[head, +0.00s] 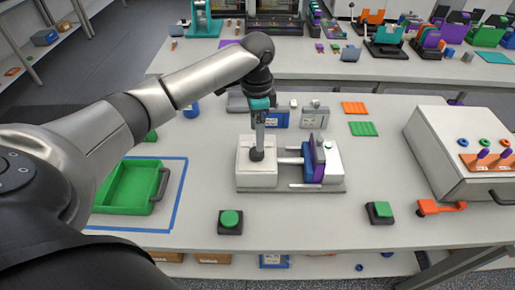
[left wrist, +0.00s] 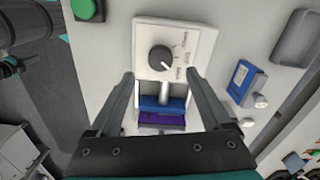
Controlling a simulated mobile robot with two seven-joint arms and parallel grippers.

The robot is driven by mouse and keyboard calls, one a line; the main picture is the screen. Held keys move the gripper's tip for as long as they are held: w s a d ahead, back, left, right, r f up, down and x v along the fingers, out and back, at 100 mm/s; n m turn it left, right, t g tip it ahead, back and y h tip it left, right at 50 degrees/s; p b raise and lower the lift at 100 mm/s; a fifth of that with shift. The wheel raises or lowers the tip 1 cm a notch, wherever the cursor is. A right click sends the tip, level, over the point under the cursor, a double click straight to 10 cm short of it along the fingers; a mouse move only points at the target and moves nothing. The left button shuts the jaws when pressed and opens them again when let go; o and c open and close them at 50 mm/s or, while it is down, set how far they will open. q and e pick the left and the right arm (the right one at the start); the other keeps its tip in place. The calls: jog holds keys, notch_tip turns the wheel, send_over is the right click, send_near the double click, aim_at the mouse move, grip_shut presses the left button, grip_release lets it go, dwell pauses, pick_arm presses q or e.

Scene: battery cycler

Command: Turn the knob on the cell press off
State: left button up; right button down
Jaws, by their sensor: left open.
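The cell press (head: 243,176) stands mid-table: a white block with a black knob (head: 257,155) on top, and blue and purple plates (head: 316,160) to its right on a grey base. In the left wrist view, the round black knob (left wrist: 161,58) has a white pointer line toward the lower right, with small labels beside it, too small to read surely. My left gripper (head: 258,140) points down over the white block. In the left wrist view its open fingers (left wrist: 160,73) flank the knob's line with nothing between them; contact cannot be judged. My right gripper is not in view.
A green button (head: 230,219) and another green button (head: 380,211) sit near the table's front. A green tray (head: 127,188) lies left, inside blue tape. A white box with controls (head: 437,152) stands right. Blue and grey devices (head: 275,119) stand behind the press.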

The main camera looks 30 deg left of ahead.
aim_at(257, 154)
pick_arm(q)
notch_tip(257, 154, down, 6)
jog(key=shift+r, duration=0.1)
jog(key=shift+f, duration=0.5)
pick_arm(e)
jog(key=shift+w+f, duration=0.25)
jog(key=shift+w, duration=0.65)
pick_arm(q)
grip_shut()
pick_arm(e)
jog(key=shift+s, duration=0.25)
